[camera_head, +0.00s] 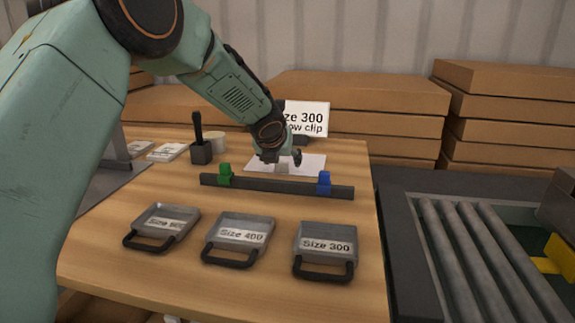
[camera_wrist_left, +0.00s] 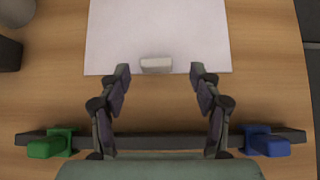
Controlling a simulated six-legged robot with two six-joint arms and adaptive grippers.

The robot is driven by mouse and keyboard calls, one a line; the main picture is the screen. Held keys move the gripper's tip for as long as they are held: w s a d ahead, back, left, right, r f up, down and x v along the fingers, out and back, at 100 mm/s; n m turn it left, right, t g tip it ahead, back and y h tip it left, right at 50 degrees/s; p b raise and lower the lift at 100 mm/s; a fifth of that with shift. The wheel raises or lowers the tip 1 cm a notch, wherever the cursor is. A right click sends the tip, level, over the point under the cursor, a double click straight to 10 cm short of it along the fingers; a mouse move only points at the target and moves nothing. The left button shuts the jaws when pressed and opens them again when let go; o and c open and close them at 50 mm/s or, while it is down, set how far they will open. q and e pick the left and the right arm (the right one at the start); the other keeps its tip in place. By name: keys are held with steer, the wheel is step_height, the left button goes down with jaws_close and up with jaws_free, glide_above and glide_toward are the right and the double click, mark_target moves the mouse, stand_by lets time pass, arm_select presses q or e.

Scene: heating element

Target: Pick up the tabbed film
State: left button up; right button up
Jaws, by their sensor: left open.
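The tabbed film is a white sheet (camera_head: 312,165) lying flat on the wooden table behind the dark bar. It also fills the top middle of the left wrist view (camera_wrist_left: 158,30). Its small pale tab (camera_wrist_left: 156,65) sits at the sheet's near edge. My left gripper (camera_head: 284,160) is low over that near edge, partly covering the sheet in the head view. In the left wrist view its fingers (camera_wrist_left: 160,73) are spread, with the tab between them and a gap on each side. Whether the fingertips touch the table cannot be told. My right gripper is not in view.
A dark bar (camera_head: 270,187) with a green clip (camera_head: 225,175) and a blue clip (camera_head: 324,183) lies in front of the film. Three handled trays (camera_head: 325,246) stand nearer. A "Size 300" sign (camera_head: 306,118) stands behind. A roller conveyor (camera_head: 480,260) is at right.

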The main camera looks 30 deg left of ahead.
mark_target(282, 163)
arm_select(q)
steer(key=x, duration=0.3)
steer(key=shift+a+f, duration=0.2)
steer(key=shift+a, duration=0.15)
steer(key=shift+w+d+f, duration=0.1)
steer(key=shift+w+f, duration=0.05)
steer(key=shift+w, duration=0.1)
steer(key=shift+c, duration=0.2)
steer(key=shift+c, duration=0.7)
steer(key=c, duration=1)
steer(key=shift+o, duration=0.2)
